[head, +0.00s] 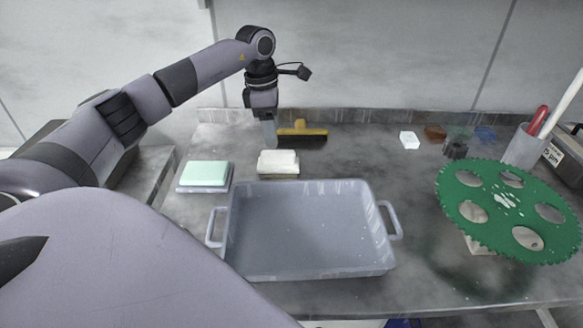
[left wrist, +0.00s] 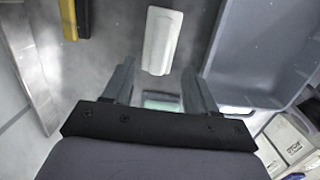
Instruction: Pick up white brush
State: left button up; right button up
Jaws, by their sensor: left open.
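The white brush (head: 278,163) lies on the grey table just behind the tray's back left part. It also shows in the left wrist view (left wrist: 161,40), beyond my fingertips. My left gripper (head: 269,134) points down behind and slightly left of the white brush, apart from it. In the left wrist view its two fingers (left wrist: 158,82) are spread, with nothing held between them. My right gripper is in neither view.
A grey handled tray (head: 309,273) stands in front of the brush. A yellow-handled brush (head: 302,129) lies beside my left gripper. A mint-topped block (head: 205,173) lies left. A green toothed disc (head: 509,211) and a cup (head: 523,150) stand at right.

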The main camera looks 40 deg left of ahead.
aim_at(277, 152)
pick_arm(q)
jog(key=shift+w+f, duration=0.35)
jog(key=shift+f, duration=0.5)
jog(key=shift+d+f, duration=0.15)
jog(key=shift+f, duration=0.85)
jog(key=shift+d+f, duration=0.2)
jog(key=shift+f, duration=0.85)
jog(key=shift+d+f, duration=0.15)
jog(key=shift+f, duration=0.85)
jog(key=shift+f, duration=0.25)
jog(key=shift+w, duration=0.1)
grip_shut()
